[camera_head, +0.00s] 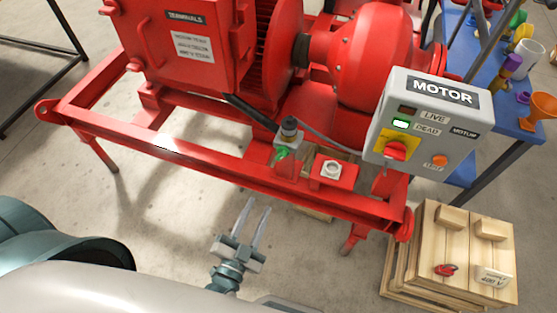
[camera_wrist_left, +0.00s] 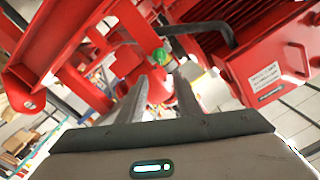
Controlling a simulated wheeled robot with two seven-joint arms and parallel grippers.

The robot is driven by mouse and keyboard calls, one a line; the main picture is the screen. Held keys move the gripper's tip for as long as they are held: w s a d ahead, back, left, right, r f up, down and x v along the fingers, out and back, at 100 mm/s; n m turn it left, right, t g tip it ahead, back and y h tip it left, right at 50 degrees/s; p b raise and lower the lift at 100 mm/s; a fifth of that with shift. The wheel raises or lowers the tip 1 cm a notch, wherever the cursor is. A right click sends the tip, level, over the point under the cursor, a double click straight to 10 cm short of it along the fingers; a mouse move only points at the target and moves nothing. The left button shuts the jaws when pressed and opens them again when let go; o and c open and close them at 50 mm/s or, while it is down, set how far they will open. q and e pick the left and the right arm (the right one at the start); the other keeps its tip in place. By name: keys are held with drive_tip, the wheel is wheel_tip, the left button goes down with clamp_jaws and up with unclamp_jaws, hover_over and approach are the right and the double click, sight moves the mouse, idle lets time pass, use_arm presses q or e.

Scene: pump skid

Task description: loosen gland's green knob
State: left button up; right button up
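The gland's green knob (camera_head: 281,153) sits on the red skid's front rail, just below a small block with a dark cap (camera_head: 289,128). A black cable runs to this fitting from the upper left. My left gripper (camera_head: 257,204) is below the rail in the head view, apart from the knob, with its two fingers spread and nothing between them. In the left wrist view the green knob (camera_wrist_left: 161,56) shows beyond the open fingers (camera_wrist_left: 161,82), roughly in line with the gap. My right gripper is not in view.
A grey MOTOR control box (camera_head: 425,125) with a red switch stands right of the fitting. A red bracket with a pale nut (camera_head: 331,170) is close right of the knob. A wooden crate (camera_head: 450,255) stands lower right, and a blue table (camera_head: 510,110) behind.

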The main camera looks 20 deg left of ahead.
sight(280, 159)
use_arm(q)
drive_tip(key=shift+w, duration=0.1)
drive_tip(key=w+p, duration=0.1)
drive_tip(key=w, duration=0.4)
drive_tip(key=w+p, duration=0.1)
drive_tip(key=w, duration=0.4)
drive_tip(key=w+p, duration=0.1)
drive_tip(key=w, duration=0.4)
drive_tip(key=shift+w+d+p, duration=0.25)
drive_tip(key=shift+w+p, duration=0.05)
drive_tip(key=shift+w, duration=0.8)
drive_tip(key=shift+c, duration=0.3)
clamp_jaws()
